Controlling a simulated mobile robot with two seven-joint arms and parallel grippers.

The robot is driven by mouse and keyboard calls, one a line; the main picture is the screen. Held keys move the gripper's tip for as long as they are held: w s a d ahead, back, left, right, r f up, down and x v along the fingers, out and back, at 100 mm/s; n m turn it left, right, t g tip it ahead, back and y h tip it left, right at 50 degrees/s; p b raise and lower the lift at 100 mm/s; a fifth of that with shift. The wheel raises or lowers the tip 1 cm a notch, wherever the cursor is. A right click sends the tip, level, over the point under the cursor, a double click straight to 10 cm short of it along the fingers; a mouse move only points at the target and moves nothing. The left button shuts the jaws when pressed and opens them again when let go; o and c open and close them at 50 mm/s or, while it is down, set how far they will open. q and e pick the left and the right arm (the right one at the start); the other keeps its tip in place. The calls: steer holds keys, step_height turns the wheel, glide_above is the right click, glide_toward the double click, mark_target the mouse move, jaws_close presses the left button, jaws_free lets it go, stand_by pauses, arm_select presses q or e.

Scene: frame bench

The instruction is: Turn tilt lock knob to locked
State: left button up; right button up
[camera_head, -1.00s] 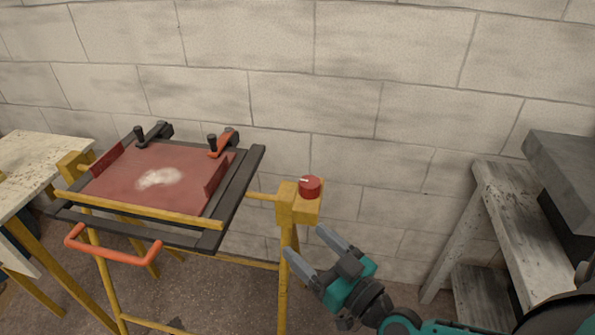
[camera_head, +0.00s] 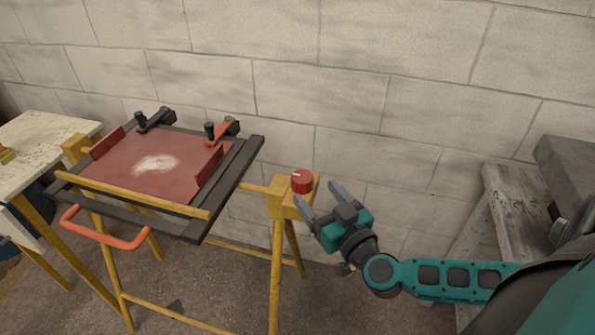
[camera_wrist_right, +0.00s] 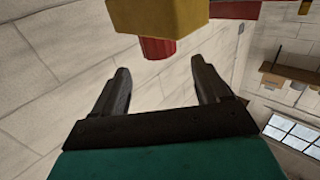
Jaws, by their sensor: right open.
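The tilt lock knob (camera_head: 302,181) is a red round knob with a white mark on its top. It sits on the yellow block (camera_head: 279,197) at the right end of the frame bench. My right gripper (camera_head: 318,195) is open and empty, just right of the knob, with its fingers pointing toward it. In the right wrist view the knob (camera_wrist_right: 157,48) shows under the yellow block (camera_wrist_right: 160,17), ahead of and between the two open fingers (camera_wrist_right: 160,88), not touching them. My left gripper is not in view.
The frame bench holds a red tilting panel (camera_head: 130,175) with black rails, clamps and an orange handle (camera_head: 103,229). A pale table (camera_head: 40,140) stands at the left. A grey bench (camera_head: 520,205) stands at the right. A block wall (camera_head: 340,90) is behind.

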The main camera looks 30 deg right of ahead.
mark_target(298, 171)
steer(key=w, duration=0.6)
steer(key=w+b, duration=0.1)
steer(key=w, duration=0.2)
steer(key=shift+d, duration=0.35)
steer(key=shift+c, duration=0.3)
steer(key=c, duration=0.9)
